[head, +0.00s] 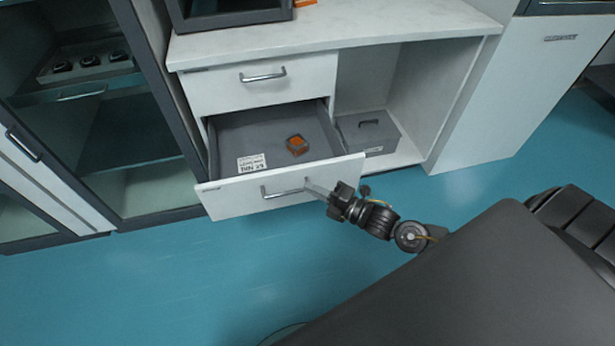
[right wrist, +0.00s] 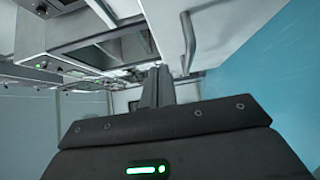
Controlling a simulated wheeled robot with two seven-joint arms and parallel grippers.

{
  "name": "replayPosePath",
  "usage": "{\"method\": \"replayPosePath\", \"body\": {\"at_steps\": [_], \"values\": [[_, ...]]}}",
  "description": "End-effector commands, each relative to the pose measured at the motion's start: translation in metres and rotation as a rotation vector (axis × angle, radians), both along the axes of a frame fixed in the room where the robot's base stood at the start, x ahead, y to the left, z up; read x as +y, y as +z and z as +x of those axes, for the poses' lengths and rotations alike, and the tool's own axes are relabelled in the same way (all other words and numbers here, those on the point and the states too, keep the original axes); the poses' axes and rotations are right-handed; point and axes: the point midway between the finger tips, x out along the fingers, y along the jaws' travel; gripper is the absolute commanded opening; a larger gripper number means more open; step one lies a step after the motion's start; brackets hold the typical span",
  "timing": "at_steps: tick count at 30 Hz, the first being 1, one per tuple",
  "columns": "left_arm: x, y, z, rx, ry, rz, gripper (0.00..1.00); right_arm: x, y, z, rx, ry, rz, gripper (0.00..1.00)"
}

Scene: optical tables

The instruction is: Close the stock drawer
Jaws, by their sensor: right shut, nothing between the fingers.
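The stock drawer (head: 230,202) is the lower white drawer under the counter, and it stands pulled out. A small box with orange contents (head: 297,145) and a white label (head: 252,163) show inside it. Its bar handle (head: 285,191) is on the front panel and seems to be the bar in the right wrist view (right wrist: 189,42). My right gripper (head: 310,186) is shut and empty, with its fingertips at the right part of the drawer front, by the handle's right end. I cannot tell whether they touch the panel. Its closed fingers show in the right wrist view (right wrist: 158,88). My left gripper is not in view.
A shut upper drawer (head: 225,91) sits above, under the white counter (head: 370,28). A grey lidded box (head: 372,138) stands in the open bay at right. A glass-fronted cabinet (head: 120,150) stands close at left. The blue floor (head: 200,270) in front is clear.

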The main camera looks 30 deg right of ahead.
Motion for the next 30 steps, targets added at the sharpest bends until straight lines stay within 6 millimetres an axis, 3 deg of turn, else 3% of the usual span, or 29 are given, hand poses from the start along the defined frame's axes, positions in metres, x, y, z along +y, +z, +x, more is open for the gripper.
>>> {"method": "replayPosePath", "body": {"at_steps": [3,9,25,30], "values": [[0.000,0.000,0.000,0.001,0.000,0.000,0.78,0.002,0.000,0.020,-0.002,-0.001,-0.002,0.00],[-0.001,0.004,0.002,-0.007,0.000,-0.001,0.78,-0.004,0.000,0.040,0.001,0.000,-0.001,0.00],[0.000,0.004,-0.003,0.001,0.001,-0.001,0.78,-0.006,0.000,0.046,0.001,-0.001,0.000,0.00],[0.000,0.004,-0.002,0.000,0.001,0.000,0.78,-0.018,-0.001,0.052,0.001,-0.018,0.000,0.00]]}}
